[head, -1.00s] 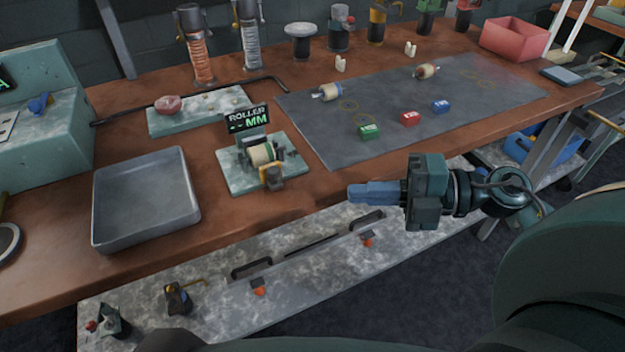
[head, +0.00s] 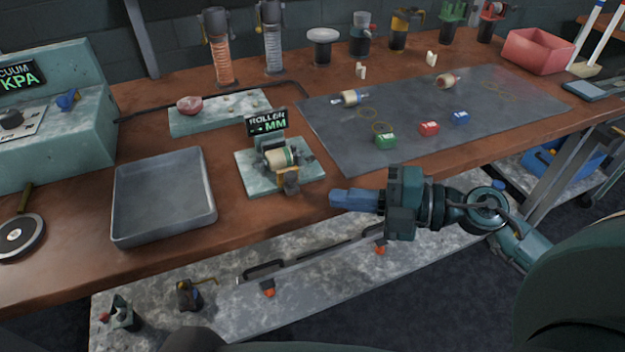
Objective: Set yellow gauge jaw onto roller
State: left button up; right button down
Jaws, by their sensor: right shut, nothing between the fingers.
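The roller gauge stands on a pale green marbled base (head: 250,181) at the bench's front, with a small display (head: 267,124) reading "ROLLER" and "MM". A cream roller (head: 279,158) with a greenish band lies across its middle. The yellow gauge jaw (head: 286,174) is at the roller's front side, above a grey-brown knob or block. Whether the jaw touches the roller is too small to tell. My right gripper (head: 334,199) is shut and empty, its blue fingers pointing left, just right of the gauge in the picture and apart from it. My left gripper is out of view.
An empty grey tray (head: 207,212) stands left of the gauge. A marbled lower shelf (head: 225,262) lies below the bench edge.

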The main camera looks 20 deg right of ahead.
aim_at(290, 180)
jog(key=w+a, duration=0.2)
jog(key=w, duration=0.1)
jog(key=w+a+f, duration=0.1)
jog(key=w, duration=0.1)
jog(key=shift+a, duration=0.25)
jog(key=shift+w+a, duration=0.1)
jog(key=shift+w, duration=0.3)
